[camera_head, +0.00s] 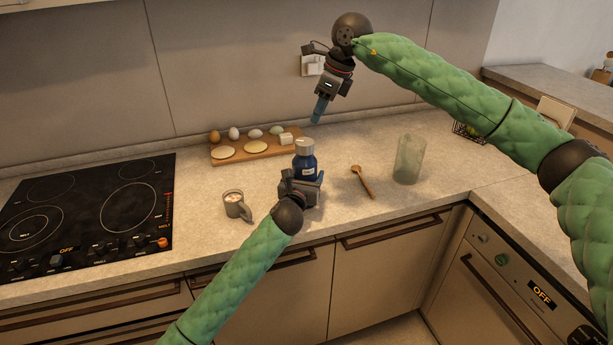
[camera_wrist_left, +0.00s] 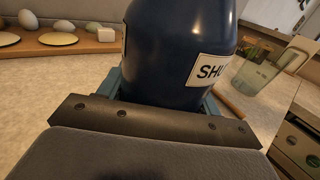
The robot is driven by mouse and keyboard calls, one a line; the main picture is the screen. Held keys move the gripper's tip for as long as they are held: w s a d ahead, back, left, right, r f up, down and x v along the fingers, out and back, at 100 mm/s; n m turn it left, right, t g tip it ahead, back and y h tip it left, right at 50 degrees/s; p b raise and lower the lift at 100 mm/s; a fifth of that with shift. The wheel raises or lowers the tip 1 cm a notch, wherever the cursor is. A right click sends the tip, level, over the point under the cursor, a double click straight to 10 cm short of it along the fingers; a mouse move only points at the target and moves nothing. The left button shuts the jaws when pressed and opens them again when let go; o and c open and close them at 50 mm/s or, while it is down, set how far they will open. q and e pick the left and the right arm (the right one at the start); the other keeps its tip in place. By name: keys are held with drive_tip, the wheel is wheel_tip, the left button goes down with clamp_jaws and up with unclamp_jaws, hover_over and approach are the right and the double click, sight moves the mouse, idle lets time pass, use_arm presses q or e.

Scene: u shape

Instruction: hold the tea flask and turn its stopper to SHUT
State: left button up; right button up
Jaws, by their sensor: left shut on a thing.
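The tea flask (camera_head: 304,166) is dark blue with a pale grey stopper (camera_head: 304,146) and stands upright on the counter. A white label on its body reads "SHU", cut off at the curve, in the left wrist view, where the body (camera_wrist_left: 170,50) fills the middle. My left gripper (camera_head: 306,178) is shut on the flask's body from the front. My right gripper (camera_head: 319,112) hangs above and behind the flask, apart from it, blue fingers pointing down; their gap does not show. The stopper is out of the left wrist view.
A wooden board (camera_head: 262,154) with eggs and pale rounds lies behind. A wooden spoon (camera_head: 362,182) and a glass jar (camera_head: 409,160) are to the right. A black hob (camera_head: 85,215) is at left.

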sight(305, 141)
idle(0.4)
drive_tip(key=o, duration=0.5)
drive_tip(key=shift+r, duration=0.2)
drive_tip(key=shift+o, duration=1.1)
drive_tip(key=a+r, duration=0.3)
drive_tip(key=a, duration=0.4)
drive_tip(key=shift+r+n, duration=0.3)
drive_tip(key=d+f+m+h, duration=0.1)
drive_tip(key=f+m, duration=0.3)
drive_tip(key=w+d+f+m+g+h, duration=0.1)
drive_tip(key=f+m, duration=0.3)
drive_tip(key=f, duration=0.1)
drive_tip(key=d+f+m+h, duration=0.1)
drive_tip(key=f+m, duration=0.3)
drive_tip(key=shift+w+f+h, duration=0.2)
drive_tip(key=shift+f+h, duration=0.15)
drive_tip(key=shift+h, duration=0.05)
drive_tip(key=c, duration=1)
